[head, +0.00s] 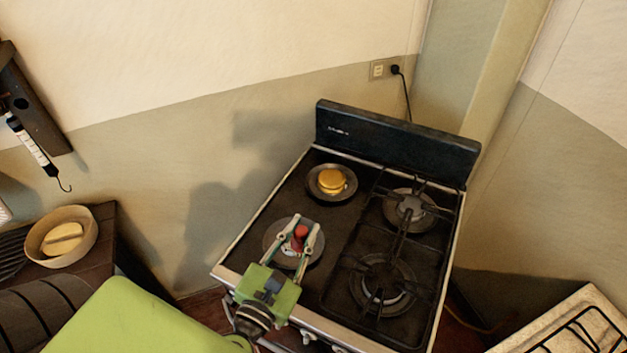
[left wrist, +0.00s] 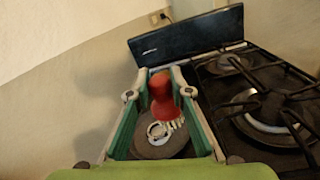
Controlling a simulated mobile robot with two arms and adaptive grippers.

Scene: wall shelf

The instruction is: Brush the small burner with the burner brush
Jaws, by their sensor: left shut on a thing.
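My left gripper (head: 306,222) is over the front left plate of the stove (head: 337,234). Its fingers are shut on the red handle of the burner brush (head: 300,231). In the left wrist view the red handle (left wrist: 162,98) stands between the fingers (left wrist: 160,78), with pale bristle-like teeth just below it. Under it lies a round dark plate (left wrist: 160,146) with a pale ring; I cannot tell whether the brush touches it. A back left burner (head: 331,181) has a yellow-gold cap. Which burner is the small one is not certain. My right gripper is not in view.
Two gas burners (head: 409,207) (head: 382,284) under black grates fill the stove's right side. The dark backguard (head: 395,143) stands behind. A bowl (head: 62,236) sits on a dark counter at left. A pale surface with a black rack is at lower right.

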